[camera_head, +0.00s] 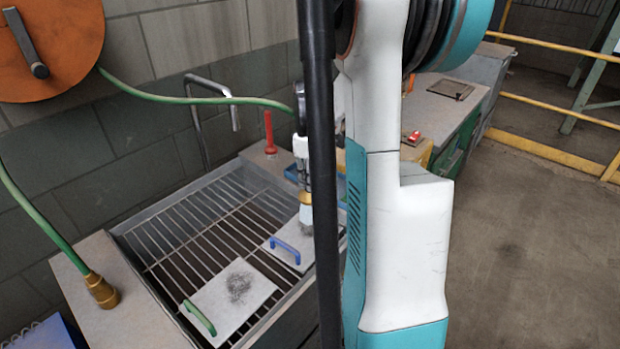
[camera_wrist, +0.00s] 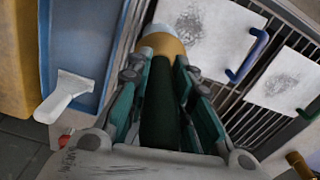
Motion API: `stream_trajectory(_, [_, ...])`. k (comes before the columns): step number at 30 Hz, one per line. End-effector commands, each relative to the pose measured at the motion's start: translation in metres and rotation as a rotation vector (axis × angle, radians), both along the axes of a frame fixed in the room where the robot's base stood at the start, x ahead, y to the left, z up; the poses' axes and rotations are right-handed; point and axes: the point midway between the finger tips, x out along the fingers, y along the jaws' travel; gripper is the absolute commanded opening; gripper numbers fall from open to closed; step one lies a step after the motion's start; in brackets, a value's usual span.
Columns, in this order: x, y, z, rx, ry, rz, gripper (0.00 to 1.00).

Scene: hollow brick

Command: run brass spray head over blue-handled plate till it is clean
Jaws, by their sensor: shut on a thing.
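The blue-handled plate (camera_head: 283,258) lies on the sink rack, partly hidden by my arm. In the wrist view the same plate (camera_wrist: 225,22) shows a dark grey smudge. My gripper (camera_head: 303,178) is shut on a spray head with a brass collar (camera_head: 305,198), pointing down above that plate's far part. In the wrist view my gripper (camera_wrist: 165,85) holds the dark green body of the spray head, its brass end (camera_wrist: 165,45) beside the smudge. A green-handled plate (camera_head: 215,305), also smudged, lies nearer on the rack. I cannot tell whether spray is coming out.
A green hose (camera_head: 180,98) runs from an orange reel (camera_head: 55,45) toward my gripper. Another hose ends in a brass fitting (camera_head: 101,291) on the left counter. A tap (camera_head: 235,117) and red-handled tool (camera_head: 268,132) stand behind. A white scraper (camera_wrist: 65,95) lies in a blue tray (camera_wrist: 75,40).

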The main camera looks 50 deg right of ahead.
Motion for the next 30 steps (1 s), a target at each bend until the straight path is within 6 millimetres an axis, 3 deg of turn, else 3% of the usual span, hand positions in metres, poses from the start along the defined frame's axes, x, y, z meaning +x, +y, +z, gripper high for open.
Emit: stream_trajectory(30, [-0.002, 0.028, 0.001, 0.000, 0.000, 0.000, 0.00])
